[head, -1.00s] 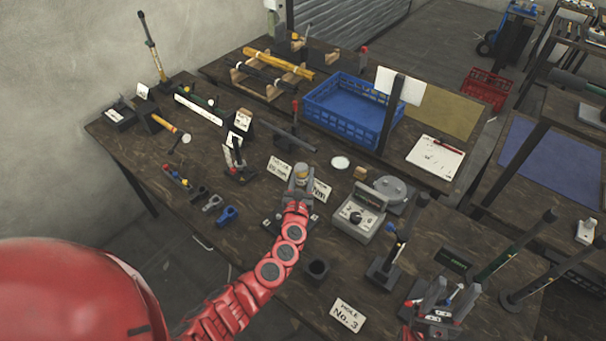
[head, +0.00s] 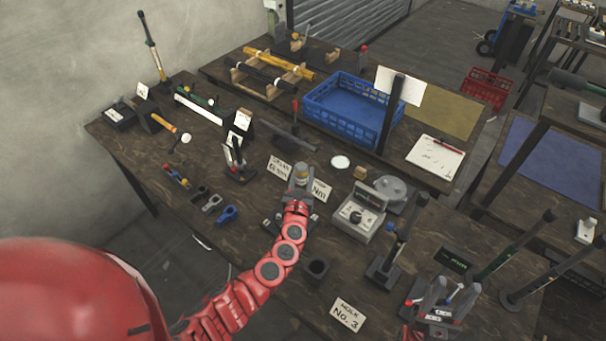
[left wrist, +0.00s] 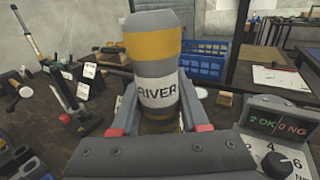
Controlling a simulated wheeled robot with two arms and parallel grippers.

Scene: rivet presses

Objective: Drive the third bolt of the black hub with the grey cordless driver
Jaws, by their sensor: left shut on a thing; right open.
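The grey cordless driver (left wrist: 160,65), with a yellow band and a white label reading "RIVER", stands upright between the jaws of my left gripper (left wrist: 160,122) in the left wrist view. The jaws are shut on it. In the head view the driver (head: 301,174) shows small at the end of my red left arm, and its lower part is hidden. My right gripper (head: 440,300) is open at the lower right, with small coloured parts around it. I cannot make out the black hub or its bolts for certain.
A dial box (head: 357,215) with an OK/NG display stands right of the driver. A blue crate (head: 350,108) and a dark post (head: 391,115) stand behind. Upright tools crowd the right.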

